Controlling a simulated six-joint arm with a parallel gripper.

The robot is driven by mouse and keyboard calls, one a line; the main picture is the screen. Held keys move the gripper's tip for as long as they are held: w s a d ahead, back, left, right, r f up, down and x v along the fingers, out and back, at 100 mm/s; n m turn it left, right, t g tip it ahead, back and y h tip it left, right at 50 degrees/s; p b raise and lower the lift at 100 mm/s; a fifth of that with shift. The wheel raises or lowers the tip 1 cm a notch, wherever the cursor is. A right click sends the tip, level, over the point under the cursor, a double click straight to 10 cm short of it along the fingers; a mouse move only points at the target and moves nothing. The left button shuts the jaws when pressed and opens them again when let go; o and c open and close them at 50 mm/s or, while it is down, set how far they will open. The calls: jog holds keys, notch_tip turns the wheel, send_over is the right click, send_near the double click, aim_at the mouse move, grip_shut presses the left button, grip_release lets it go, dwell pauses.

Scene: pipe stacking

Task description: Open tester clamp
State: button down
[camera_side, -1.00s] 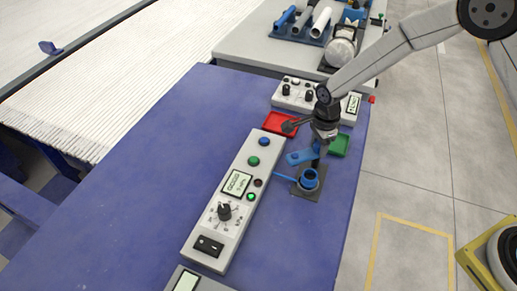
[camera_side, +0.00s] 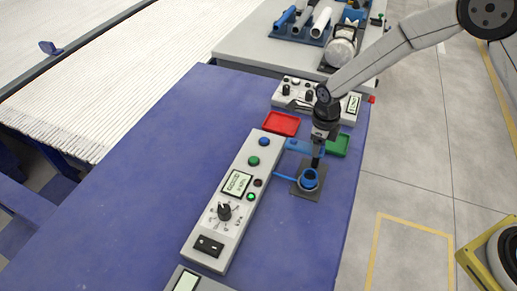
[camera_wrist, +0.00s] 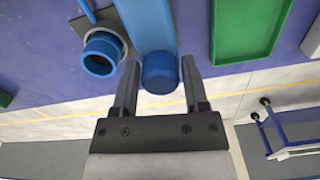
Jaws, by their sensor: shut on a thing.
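The tester clamp stands on a dark square plate (camera_side: 307,192) at the right of the blue table. Its round blue socket (camera_side: 309,179) is uncovered; its open ring (camera_wrist: 101,53) also shows in the wrist view. In the side view my gripper (camera_side: 317,160) hangs just behind the socket.
A long tester panel (camera_side: 235,195) with buttons and a dial lies left of the clamp. A red tray (camera_side: 281,124) and a green tray (camera_side: 339,145) are close to my gripper. Another control box (camera_side: 293,95) stands behind. The table's left part is clear.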

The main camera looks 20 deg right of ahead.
jog(key=shift+m, duration=0.6)
jog(key=shift+c, duration=1.3)
grip_release()
jog(key=shift+r, duration=0.2)
jog(key=shift+r, duration=3.75)
